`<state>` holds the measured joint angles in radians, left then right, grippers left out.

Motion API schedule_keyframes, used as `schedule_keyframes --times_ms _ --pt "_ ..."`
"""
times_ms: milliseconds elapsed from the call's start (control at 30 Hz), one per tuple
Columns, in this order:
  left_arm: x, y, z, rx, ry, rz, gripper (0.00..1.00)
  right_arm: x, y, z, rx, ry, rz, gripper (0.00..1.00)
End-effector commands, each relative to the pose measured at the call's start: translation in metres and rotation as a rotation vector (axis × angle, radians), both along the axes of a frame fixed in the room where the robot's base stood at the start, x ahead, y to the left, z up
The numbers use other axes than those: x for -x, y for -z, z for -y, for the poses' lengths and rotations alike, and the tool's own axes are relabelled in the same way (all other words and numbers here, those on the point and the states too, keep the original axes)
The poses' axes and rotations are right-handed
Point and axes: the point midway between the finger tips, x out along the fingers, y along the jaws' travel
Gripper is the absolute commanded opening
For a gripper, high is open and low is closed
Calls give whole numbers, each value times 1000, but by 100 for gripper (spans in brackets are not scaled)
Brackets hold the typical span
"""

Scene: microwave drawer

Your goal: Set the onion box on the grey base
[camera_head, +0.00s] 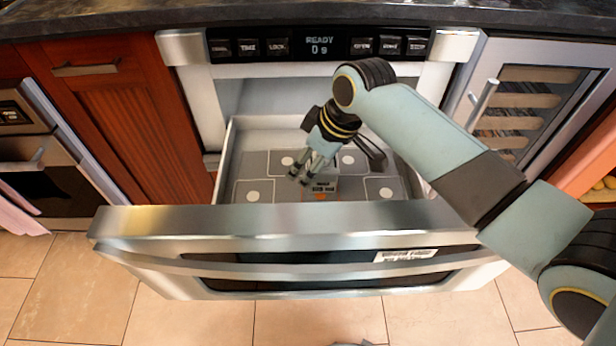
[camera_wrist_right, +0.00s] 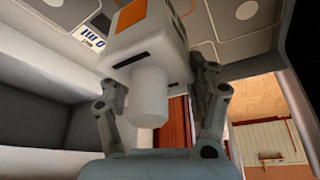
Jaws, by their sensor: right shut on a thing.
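In the right wrist view the box (camera_wrist_right: 148,45) is pale with an orange patch, between the two fingers (camera_wrist_right: 155,95). The grey base (camera_head: 256,162) is the drawer's floor, with panels and white round spots. The box hangs over or stands on its front middle part; I cannot tell whether it touches.
The drawer's steel front (camera_head: 290,222) stands nearest me, with pale side walls (camera_head: 229,160) around the base. The control panel (camera_head: 318,46) reads READY above the drawer. A wooden cabinet (camera_head: 125,125) is at left and a glass-doored rack (camera_head: 520,100) at right.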

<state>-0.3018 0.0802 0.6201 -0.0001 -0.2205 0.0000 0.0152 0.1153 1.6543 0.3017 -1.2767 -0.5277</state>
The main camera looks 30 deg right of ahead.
Motion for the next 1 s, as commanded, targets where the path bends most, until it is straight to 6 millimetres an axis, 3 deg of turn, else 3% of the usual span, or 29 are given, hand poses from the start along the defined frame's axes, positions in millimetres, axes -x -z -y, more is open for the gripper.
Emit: schedule_keyframes --times_ms 333,667,700,900,1000 --pt "1 14 0 0 0 -2 40 -1 41 -2 1 0 -3 20" --pt "1 13 0 0 0 -2 40 -1 43 -1 0 0 0 20" --pt "1 13 0 0 0 -2 40 -1 43 -1 0 0 -1 58" --pt "1 13 0 0 0 -2 40 -1 43 -1 0 0 -1 84" --pt "1 13 0 0 0 -3 40 -1 43 -1 0 0 -1 87"
